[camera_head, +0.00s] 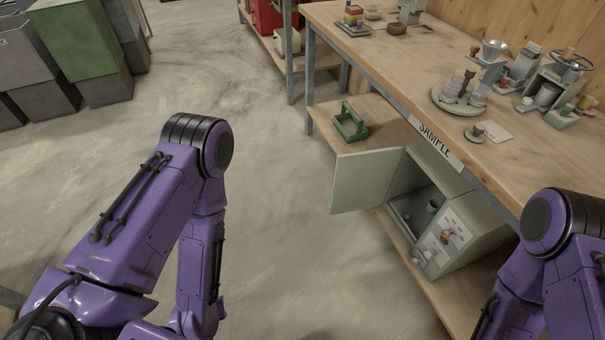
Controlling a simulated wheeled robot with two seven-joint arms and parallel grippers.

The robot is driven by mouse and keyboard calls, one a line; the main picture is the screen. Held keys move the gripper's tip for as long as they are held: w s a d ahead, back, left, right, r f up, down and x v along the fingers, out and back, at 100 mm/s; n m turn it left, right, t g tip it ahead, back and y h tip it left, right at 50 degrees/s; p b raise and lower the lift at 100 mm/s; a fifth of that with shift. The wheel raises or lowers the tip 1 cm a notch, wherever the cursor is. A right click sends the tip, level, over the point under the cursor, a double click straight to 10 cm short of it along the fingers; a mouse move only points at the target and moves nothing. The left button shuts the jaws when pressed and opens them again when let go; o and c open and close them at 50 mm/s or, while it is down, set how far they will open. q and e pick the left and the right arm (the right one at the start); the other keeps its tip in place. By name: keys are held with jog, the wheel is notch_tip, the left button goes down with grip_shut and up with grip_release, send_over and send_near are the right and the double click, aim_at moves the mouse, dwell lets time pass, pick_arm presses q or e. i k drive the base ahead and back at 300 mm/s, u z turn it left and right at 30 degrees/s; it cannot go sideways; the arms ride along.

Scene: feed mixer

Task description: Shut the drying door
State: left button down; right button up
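The drying cabinet (475,225) is a pale grey-green box on the lower shelf of the workbench. Its door (366,181) stands wide open, swung out to the left past the shelf edge. Inside the open compartment (414,212) is a small dark cup (432,206). The front panel to the right of the opening carries a white label and a small brown knob (446,236). My purple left arm is on the left and my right arm at the lower right. Neither gripper shows; both lie outside the picture.
The wooden benchtop (440,70) above holds a round tray with jars, a scale and other small apparatus. A green caddy (350,122) stands on the lower shelf behind the door. The concrete floor (275,240) left of the door is clear. Green and grey bins stand at the upper left.

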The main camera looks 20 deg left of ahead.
aim_at(362, 180)
jog(key=u, duration=1.35)
jog(key=i, duration=3.3)
jog(key=z, duration=4.1)
jog(key=i, duration=0.55)
jog(key=z, duration=0.75)
jog(key=k, duration=0.35)
jog(key=u, duration=0.55)
